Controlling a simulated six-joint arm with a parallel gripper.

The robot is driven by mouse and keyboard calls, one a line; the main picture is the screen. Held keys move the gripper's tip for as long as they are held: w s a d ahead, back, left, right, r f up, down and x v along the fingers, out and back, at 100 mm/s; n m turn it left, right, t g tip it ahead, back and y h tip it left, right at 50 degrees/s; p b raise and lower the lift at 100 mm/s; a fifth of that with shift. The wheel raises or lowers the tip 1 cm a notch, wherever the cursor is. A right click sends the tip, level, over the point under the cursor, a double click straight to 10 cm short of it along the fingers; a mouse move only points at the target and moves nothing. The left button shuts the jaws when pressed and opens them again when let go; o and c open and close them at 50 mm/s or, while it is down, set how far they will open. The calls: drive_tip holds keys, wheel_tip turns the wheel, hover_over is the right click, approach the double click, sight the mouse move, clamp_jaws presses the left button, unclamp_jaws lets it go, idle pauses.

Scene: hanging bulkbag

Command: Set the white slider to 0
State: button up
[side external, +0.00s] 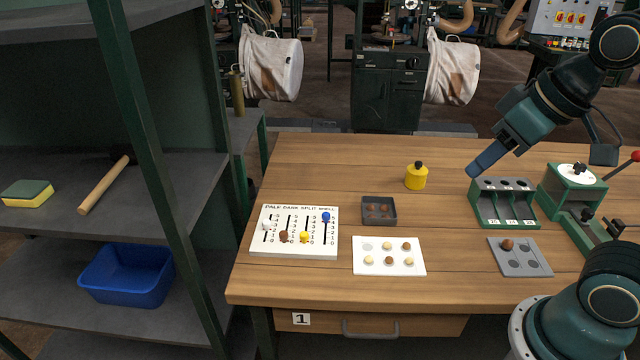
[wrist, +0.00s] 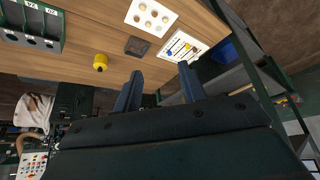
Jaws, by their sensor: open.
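The white slider panel (side external: 294,250) lies at the left of the wooden table, its slots marked 5 at the far end down to 0 at the near end. The white slider knob (side external: 266,227) is in the leftmost slot, around the middle marks; the exact number is too small to tell. Brown (side external: 284,236) and yellow (side external: 304,237) knobs sit low, and the blue knob (side external: 326,216) sits at the top. My gripper (side external: 473,172) is above the table's right half, far from the panel. In the wrist view its fingers (wrist: 160,73) are apart and empty; the panel (wrist: 172,54) shows beyond them.
Between gripper and panel are a yellow weight (side external: 416,178), a dark tray (side external: 379,211) and a white tray with balls (side external: 389,268). A green rack (side external: 490,212) stands below my gripper. A green shelf post (side external: 160,150) rises left of the table.

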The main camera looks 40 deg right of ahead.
drive_tip(key=w+a, duration=0.2)
drive_tip(key=w, duration=0.8)
drive_tip(key=g, duration=0.1)
hover_over(267, 222)
drive_tip(key=s, duration=0.6)
wheel_tip(267, 222, down, 16)
drive_tip(key=shift+f, duration=0.15)
drive_tip(key=shift+x, duration=6.9)
clamp_jaws()
